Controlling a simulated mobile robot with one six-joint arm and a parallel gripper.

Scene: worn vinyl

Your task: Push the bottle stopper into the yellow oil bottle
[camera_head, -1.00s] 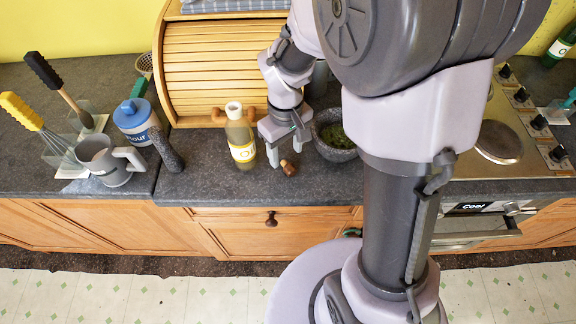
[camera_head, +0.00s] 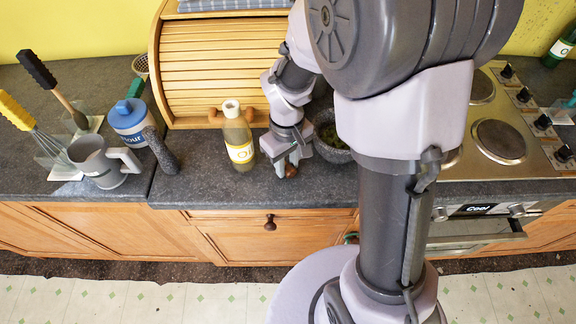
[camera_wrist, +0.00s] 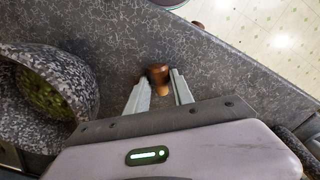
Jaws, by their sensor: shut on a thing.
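The oil bottle (camera_head: 239,152) stands upright on the dark counter. It has yellowish contents, a yellow and white label and a pale neck. The brown bottle stopper (camera_head: 291,171) is at the counter's front part, right of the bottle. My gripper (camera_head: 285,168) points down at the stopper with its jaws shut on it. In the wrist view, the stopper (camera_wrist: 158,77) is between the two fingers of my gripper (camera_wrist: 158,88). The fingers partly hide the stopper in the head view. The bottle does not show in the wrist view.
A stone mortar (camera_head: 333,153) with green contents is close on the right of my gripper. A wooden bread box (camera_head: 215,75) stands behind the bottle. A dark pestle (camera_head: 160,150), a flour jar (camera_head: 128,121) and a grey jug (camera_head: 97,166) are to the left. The counter edge is near.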

